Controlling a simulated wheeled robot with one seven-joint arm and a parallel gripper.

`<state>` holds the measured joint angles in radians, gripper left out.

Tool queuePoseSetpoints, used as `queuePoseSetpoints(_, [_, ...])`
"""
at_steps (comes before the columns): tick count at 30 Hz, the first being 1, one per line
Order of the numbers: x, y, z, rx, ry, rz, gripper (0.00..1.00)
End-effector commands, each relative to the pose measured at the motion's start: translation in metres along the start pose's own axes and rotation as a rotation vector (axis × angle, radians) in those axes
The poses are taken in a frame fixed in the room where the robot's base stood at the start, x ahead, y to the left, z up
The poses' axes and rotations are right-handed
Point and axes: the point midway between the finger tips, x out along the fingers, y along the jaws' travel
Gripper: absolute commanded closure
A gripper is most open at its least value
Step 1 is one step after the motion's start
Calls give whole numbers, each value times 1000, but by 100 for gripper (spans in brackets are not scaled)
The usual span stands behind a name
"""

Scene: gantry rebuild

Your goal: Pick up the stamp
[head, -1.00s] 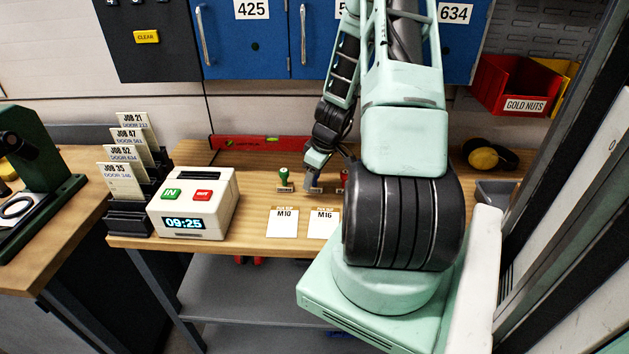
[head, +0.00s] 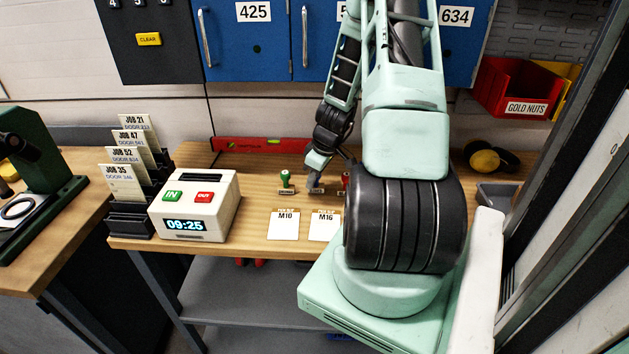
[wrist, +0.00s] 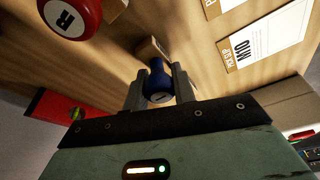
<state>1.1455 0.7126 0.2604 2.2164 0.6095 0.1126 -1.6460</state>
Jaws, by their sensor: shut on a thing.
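A stamp with a dark blue handle (wrist: 158,82) is between the two fingers of my gripper (wrist: 160,88) in the wrist view. The fingers are shut on the handle. In the head view my gripper (head: 316,178) is low over the wooden bench, between a green-handled stamp (head: 286,180) and a red-handled stamp (head: 345,181). The fingers hide most of the blue stamp there; its base (head: 316,190) shows just below them. I cannot tell whether the base touches the bench. The red stamp's round top, marked R, also shows in the wrist view (wrist: 68,18).
M10 (head: 284,226) and M16 (head: 324,227) cards lie in front of the stamps. A red level (head: 262,145) lies behind. A time clock (head: 195,205) and job card rack (head: 130,215) stand left. A grey tray (head: 497,195) is right. Blue cabinets (head: 250,45) are above.

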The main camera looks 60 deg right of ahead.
Motion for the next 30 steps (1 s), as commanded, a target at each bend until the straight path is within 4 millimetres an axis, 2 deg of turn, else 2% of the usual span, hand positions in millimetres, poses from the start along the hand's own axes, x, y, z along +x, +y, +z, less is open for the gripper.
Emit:
queuePoseSetpoints(5, [-19, 0, -6, -3, 1, 5, 97])
queuePoseSetpoints(12, [-60, 1, -18, -3, 3, 6, 97])
queuePoseSetpoints(17, [-81, 0, -23, -2, 2, 4, 97])
queuePoseSetpoints(21, [-89, 0, -25, -1, 1, 3, 97])
queuePoseSetpoints(29, [-91, 0, -25, 0, 0, 1, 97])
queuePoseSetpoints(30, [-91, 0, -25, 0, 0, 1, 77])
